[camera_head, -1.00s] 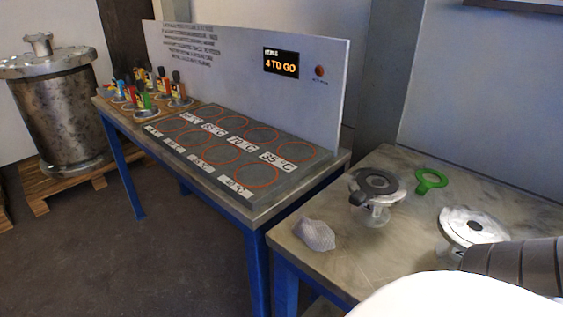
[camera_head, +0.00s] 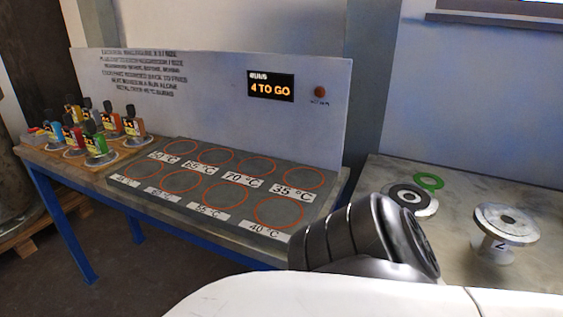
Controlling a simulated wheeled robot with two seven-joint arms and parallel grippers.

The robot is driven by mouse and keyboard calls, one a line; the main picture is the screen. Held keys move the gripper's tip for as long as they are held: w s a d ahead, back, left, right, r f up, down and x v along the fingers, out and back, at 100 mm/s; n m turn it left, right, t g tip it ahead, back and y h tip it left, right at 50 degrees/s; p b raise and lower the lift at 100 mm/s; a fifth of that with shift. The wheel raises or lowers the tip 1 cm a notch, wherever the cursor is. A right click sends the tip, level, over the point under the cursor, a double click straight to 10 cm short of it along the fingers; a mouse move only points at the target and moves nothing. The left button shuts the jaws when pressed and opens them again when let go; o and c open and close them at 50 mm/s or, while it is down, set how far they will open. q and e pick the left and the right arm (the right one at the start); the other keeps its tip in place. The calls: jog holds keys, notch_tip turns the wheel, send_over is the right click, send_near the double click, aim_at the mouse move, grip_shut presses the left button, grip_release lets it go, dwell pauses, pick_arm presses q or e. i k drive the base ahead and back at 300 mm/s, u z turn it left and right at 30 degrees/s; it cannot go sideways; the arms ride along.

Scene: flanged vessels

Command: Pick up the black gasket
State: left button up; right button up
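A green gasket (camera_head: 429,181) lies just behind on the right-hand table (camera_head: 468,184). A second flanged piece (camera_head: 507,222) stands to the right. The sign reads "4 TO GO".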

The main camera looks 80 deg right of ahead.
aim_at(425, 202)
jog(key=i, duration=1.6)
jog(key=z, duration=3.65)
